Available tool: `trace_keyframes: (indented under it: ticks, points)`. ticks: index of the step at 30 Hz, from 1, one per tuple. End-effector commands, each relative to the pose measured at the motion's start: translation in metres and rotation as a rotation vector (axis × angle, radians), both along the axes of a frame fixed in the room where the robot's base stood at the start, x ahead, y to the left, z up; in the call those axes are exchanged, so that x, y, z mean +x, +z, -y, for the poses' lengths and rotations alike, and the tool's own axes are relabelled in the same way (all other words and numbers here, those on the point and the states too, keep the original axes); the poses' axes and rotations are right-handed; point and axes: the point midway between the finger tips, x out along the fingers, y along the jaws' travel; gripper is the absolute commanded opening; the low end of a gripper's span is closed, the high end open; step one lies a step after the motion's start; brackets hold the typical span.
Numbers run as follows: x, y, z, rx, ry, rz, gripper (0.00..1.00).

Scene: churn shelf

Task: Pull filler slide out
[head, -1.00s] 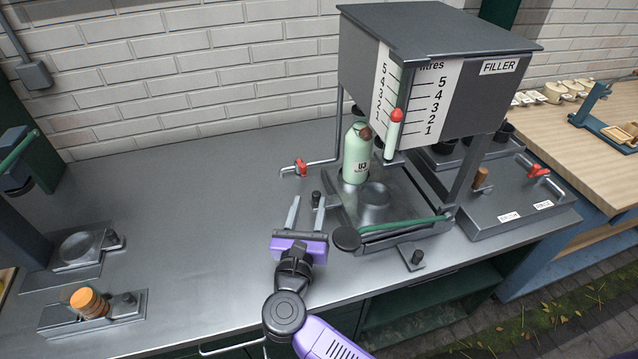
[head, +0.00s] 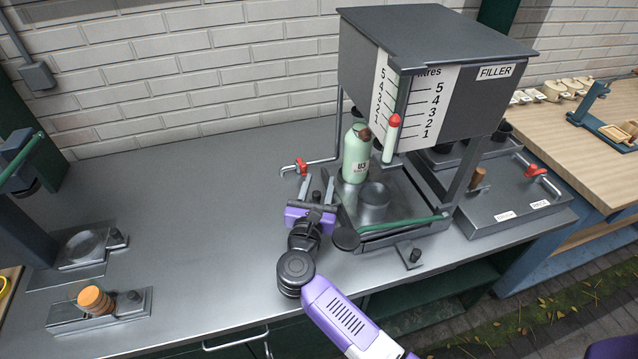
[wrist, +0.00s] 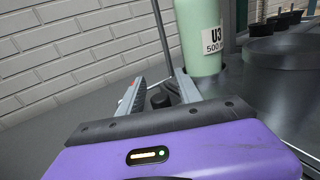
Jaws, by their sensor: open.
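The filler (head: 440,75) is a dark grey box with a litre scale on legs. Under it is a grey slide plate (head: 400,208) with a round metal seat (head: 374,203). A small black knob (head: 316,196) stands at the plate's left side; I cannot tell if it is fixed to the slide. My gripper (head: 317,188) is open, with one finger on each side of the knob. The wrist view shows the knob (wrist: 160,98) between the fingers, with no clear contact. A pale green bottle marked U3 (head: 355,157) stands upright behind the seat, right of my gripper.
A green bar (head: 405,223) and a black round pad (head: 346,238) lie along the front of the filler base. The bench (head: 200,220) to the left is clear up to a fixture with an orange-brown knob (head: 95,298).

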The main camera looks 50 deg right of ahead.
Motion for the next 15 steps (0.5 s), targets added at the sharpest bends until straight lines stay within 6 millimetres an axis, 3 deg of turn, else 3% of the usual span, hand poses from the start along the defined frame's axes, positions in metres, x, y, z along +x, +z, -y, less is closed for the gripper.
trace_keyframes:
  ticks: [4,10,15]
  points:
    - [-0.0001,0.0,-0.0002,0.0,0.0,0.0,0.37]
    - [-0.0001,0.0001,-0.0004,0.0,0.0,-0.001,0.0]
    - [-0.0002,0.0001,-0.0005,0.0,0.0,-0.001,0.0]
